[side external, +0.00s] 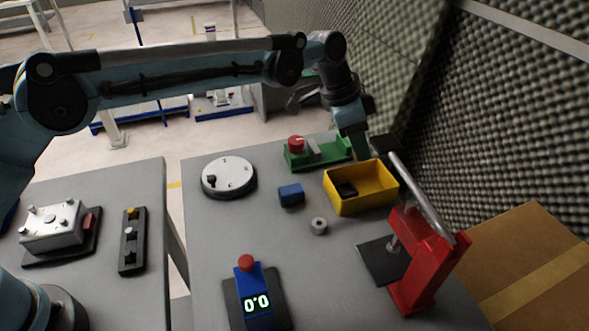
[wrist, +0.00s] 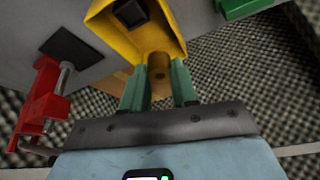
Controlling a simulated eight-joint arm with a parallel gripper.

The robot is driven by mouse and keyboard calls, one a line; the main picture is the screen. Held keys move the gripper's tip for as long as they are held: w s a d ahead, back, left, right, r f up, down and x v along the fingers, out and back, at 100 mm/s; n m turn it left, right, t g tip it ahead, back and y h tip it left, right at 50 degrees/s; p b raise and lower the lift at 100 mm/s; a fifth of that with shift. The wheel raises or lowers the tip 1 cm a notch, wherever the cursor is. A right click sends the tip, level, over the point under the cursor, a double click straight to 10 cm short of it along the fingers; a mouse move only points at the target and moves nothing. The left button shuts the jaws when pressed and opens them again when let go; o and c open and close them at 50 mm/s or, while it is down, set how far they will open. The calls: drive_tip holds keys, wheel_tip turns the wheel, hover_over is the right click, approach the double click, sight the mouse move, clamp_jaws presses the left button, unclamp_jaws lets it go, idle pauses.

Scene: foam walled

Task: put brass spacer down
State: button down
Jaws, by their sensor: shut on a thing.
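The brass spacer (wrist: 158,68) is a small brownish-gold cylinder between the green fingertips of my gripper (wrist: 157,80) in the wrist view. My gripper is shut on it. In the side view my gripper (side external: 360,150) points down by the far edge of the yellow bin (side external: 362,202), beside the green fixture. The spacer cannot be made out there. In the wrist view the yellow bin (wrist: 122,42) lies just beyond the fingertips, behind the spacer. Whether the spacer touches the bin cannot be told.
A black block (side external: 346,189) lies in the bin. A green fixture with a red knob (side external: 296,144), a blue block (side external: 291,195), a grey ring (side external: 319,226) and a red toggle press (side external: 422,262) stand around it. Foam wall (side external: 510,110) rises close on the right.

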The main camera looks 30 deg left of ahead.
sight(375, 190)
drive_tip(key=shift+w+d+f+n+t+y, duration=0.15)
drive_tip(key=shift+d+f+n, duration=0.4)
drive_tip(key=shift+f, duration=0.85)
drive_tip(key=shift+d+f+n+t+y, duration=0.15)
drive_tip(key=shift+d+f+n, duration=0.35)
drive_tip(key=shift+f, duration=0.85)
drive_tip(key=shift+w+d+f+n+t, duration=0.1)
drive_tip(key=shift+d+f+n+t, duration=0.2)
drive_tip(key=shift+d+f, duration=0.75)
drive_tip(key=shift+a+f, duration=0.3)
drive_tip(key=shift+f, duration=0.1)
drive_tip(key=c, duration=1.1)
unclamp_jaws()
drive_tip(key=shift+f, duration=0.1)
drive_tip(key=shift+c, duration=0.2)
